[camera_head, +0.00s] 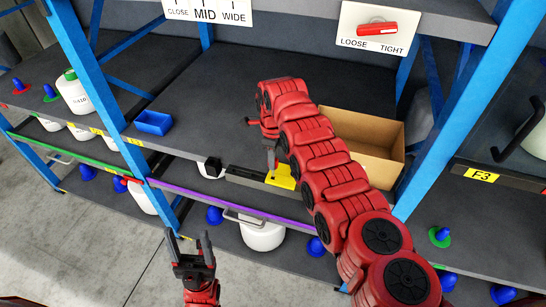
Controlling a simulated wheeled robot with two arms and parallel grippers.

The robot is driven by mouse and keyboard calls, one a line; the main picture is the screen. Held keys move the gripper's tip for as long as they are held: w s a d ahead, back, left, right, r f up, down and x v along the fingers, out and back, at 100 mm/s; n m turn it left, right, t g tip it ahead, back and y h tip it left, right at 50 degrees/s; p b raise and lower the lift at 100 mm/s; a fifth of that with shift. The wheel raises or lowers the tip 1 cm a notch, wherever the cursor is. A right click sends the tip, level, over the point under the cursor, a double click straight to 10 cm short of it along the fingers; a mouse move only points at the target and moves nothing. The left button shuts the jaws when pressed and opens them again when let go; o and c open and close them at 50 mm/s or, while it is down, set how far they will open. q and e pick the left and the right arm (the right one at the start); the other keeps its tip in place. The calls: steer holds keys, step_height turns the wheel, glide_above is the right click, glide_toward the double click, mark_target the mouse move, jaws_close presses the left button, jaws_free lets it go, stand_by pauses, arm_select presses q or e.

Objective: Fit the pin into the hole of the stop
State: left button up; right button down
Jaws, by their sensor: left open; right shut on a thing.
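My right gripper (270,160) points down from the red arm, right over the yellow stop (283,178) on the middle shelf's front edge. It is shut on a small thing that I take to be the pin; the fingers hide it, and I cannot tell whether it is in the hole. The stop's hole is not visible. A dark bar (245,175) runs along the edge to the left of the stop. My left gripper (192,252) is open and empty, low in front of the shelves with its fingers pointing up.
A cardboard box (362,165) stands behind my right arm. A blue bin (153,122) is at the shelf's left. White bottles and blue cones stand on the shelves. Blue posts (110,85) flank the bay. The floor (110,235) in front is clear.

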mark_target(273, 176)
steer(key=shift+w+f, duration=0.1)
steer(key=shift+f+b, duration=2.2)
steer(key=shift+f, duration=0.3)
steer(key=shift+f, duration=0.25)
steer(key=c, duration=0.8)
jaws_free()
steer(key=shift+o, duration=0.2)
